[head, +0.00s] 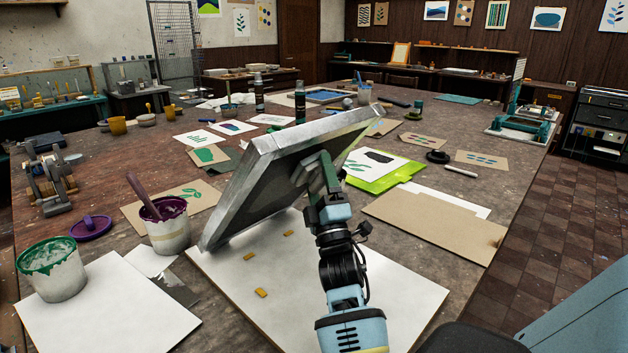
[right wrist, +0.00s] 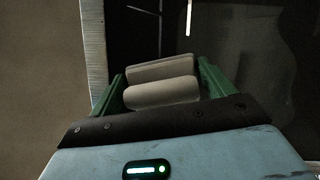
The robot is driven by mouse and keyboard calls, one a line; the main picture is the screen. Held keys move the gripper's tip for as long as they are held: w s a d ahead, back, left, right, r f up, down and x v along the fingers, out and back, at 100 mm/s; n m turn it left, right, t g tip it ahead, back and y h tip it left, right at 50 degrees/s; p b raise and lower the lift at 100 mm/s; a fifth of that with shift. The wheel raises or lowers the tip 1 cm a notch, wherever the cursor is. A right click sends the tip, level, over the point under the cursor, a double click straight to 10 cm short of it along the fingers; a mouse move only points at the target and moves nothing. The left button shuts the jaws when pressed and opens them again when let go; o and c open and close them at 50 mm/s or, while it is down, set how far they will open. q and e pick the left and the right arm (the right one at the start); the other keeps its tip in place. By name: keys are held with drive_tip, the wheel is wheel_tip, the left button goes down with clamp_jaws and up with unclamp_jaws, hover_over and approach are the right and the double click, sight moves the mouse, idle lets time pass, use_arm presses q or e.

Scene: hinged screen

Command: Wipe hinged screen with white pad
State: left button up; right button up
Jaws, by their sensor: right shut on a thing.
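The hinged screen (head: 262,185) stands raised and tilted over a white board (head: 330,290), its grey frame around a dark mesh. In the right wrist view the dark mesh (right wrist: 250,55) fills the upper right, with the frame edge at its left. My right gripper (head: 318,178) is at the right part of the screen's near face. It is shut on the white pad (right wrist: 160,85), which shows pale grey between the green fingers in the right wrist view. My left gripper is not in view.
Small yellow tabs (head: 261,292) lie on the white board. A purple paint bucket (head: 167,226) with a stick and a green paint bucket (head: 52,268) stand at left. A lime-green sheet (head: 388,178) and brown cardboard (head: 435,222) lie at right. Bottles (head: 300,102) stand behind.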

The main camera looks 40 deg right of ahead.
drive_tip(key=shift+d, duration=0.45)
drive_tip(key=shift+d, duration=0.2)
drive_tip(key=shift+w+d, duration=0.15)
drive_tip(key=shift+d, duration=1.15)
drive_tip(key=shift+w+d, duration=0.1)
drive_tip(key=shift+d, duration=1.35)
drive_tip(key=shift+a, duration=0.1)
drive_tip(key=shift+a, duration=1.4)
drive_tip(key=shift+a, duration=0.15)
